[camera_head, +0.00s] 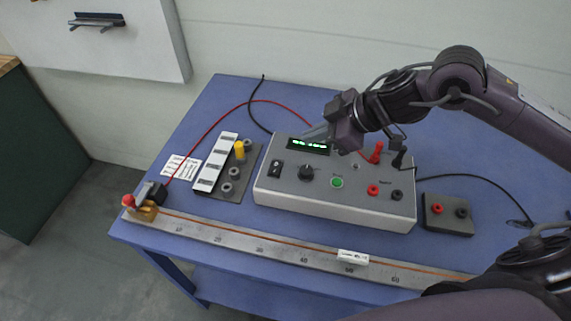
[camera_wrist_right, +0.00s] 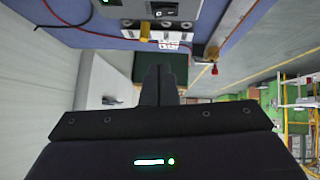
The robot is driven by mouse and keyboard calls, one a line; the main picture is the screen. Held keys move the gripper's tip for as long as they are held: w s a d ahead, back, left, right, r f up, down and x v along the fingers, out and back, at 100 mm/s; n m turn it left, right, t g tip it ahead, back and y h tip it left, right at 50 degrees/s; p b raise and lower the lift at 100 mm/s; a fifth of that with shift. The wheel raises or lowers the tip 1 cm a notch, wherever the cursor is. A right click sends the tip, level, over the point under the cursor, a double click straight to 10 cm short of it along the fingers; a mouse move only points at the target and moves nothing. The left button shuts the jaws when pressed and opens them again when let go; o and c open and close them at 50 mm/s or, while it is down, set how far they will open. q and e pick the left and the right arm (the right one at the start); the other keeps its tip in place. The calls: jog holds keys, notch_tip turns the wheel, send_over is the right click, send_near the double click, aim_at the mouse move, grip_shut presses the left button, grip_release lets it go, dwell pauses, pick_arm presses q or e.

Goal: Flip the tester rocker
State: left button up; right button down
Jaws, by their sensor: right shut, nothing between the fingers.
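The tester (camera_head: 335,197) is a grey box on the blue bench, with a green-lit display (camera_head: 308,146). Its black rocker (camera_head: 275,168) sits at the left of the sloped front panel, left of a black knob (camera_head: 306,172). Which way the rocker is tipped is too small to tell. My right gripper (camera_head: 312,134) is shut and empty, above the back of the tester near the display, pointing left. It is apart from the rocker, up and to its right. Its shut fingers (camera_wrist_right: 158,86) show in the right wrist view. My left gripper is not in view.
Red and black plugs (camera_head: 377,153) stand behind the tester's right part, near my right wrist. A plate with a yellow plug (camera_head: 239,149) lies left of the tester. A long ruler bar (camera_head: 240,236) runs along the front. A small socket box (camera_head: 448,213) is at right.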

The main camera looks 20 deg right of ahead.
jog(key=shift+s+d, duration=0.1)
jog(key=shift+s, duration=0.1)
jog(key=shift+w+f, duration=0.1)
jog(key=shift+w, duration=0.05)
jog(key=p, duration=0.3)
send_over(272, 169)
jog(key=d, duration=0.2)
jog(key=f, duration=0.4)
jog(key=s+f, duration=0.1)
jog(key=f, duration=0.1)
jog(key=shift+d+f, duration=0.15)
jog(key=shift+f, duration=0.2)
jog(key=f, duration=0.2)
jog(key=shift+w+d+f, duration=0.15)
jog(key=shift+w+f, duration=0.05)
jog(key=shift+f, duration=0.15)
jog(key=shift+d+f, duration=0.1)
jog(key=shift+f, duration=0.65)
jog(key=shift+w+d+f, duration=0.1)
jog(key=shift+f, duration=0.15)
jog(key=shift+p, duration=0.3)
jog(key=shift+s+a+p, duration=0.35)
jog(key=shift+s+a, duration=0.15)
jog(key=shift+s, duration=0.2)
